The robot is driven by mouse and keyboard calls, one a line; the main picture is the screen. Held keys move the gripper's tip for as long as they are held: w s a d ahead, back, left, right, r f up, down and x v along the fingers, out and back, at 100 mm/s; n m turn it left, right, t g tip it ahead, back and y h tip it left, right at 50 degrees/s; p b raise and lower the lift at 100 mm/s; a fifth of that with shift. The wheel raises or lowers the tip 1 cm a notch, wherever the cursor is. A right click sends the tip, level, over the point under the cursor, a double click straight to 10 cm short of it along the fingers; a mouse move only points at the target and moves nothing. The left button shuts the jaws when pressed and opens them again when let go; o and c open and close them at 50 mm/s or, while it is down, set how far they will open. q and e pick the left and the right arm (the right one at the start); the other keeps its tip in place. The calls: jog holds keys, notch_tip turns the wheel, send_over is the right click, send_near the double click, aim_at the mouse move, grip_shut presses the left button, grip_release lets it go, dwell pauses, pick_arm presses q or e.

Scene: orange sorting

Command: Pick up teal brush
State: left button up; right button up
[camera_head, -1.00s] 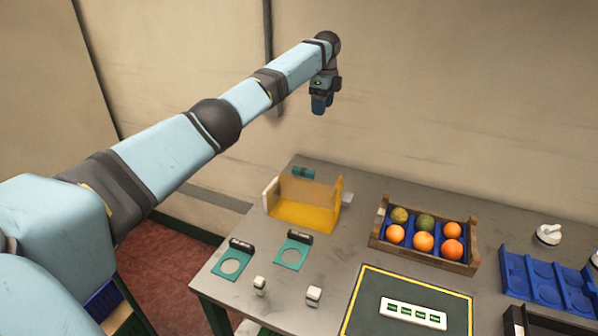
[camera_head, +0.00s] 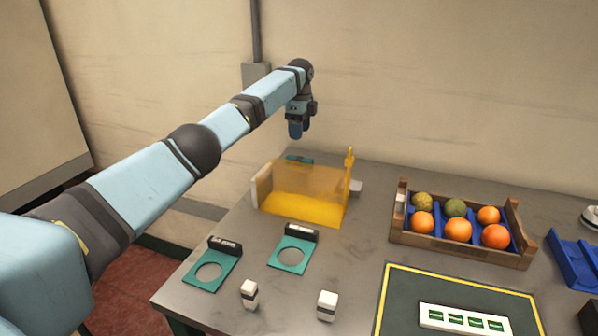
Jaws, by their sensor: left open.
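The teal brush (camera_head: 299,159) lies at the far back edge of the grey table, just behind the yellow see-through bin. Only a small part of it shows. My left gripper (camera_head: 296,131) hangs pointing down above the table's back edge, over the brush and apart from it. Its fingers are open, with nothing seen between them. My right gripper does not show.
The yellow bin (camera_head: 300,208) stands in front of the brush. Two teal ring plates (camera_head: 209,272) and two small white blocks (camera_head: 327,305) lie nearer. A wooden crate (camera_head: 460,250) of oranges stands right. A wall is behind the table.

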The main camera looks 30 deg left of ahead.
aim_at(299, 158)
pick_arm(q)
notch_tip(299, 158, down, 11)
jog(key=shift+f+b, duration=0.2)
jog(key=shift+b, duration=0.6)
jog(key=shift+r, duration=0.1)
jog(key=c, duration=1)
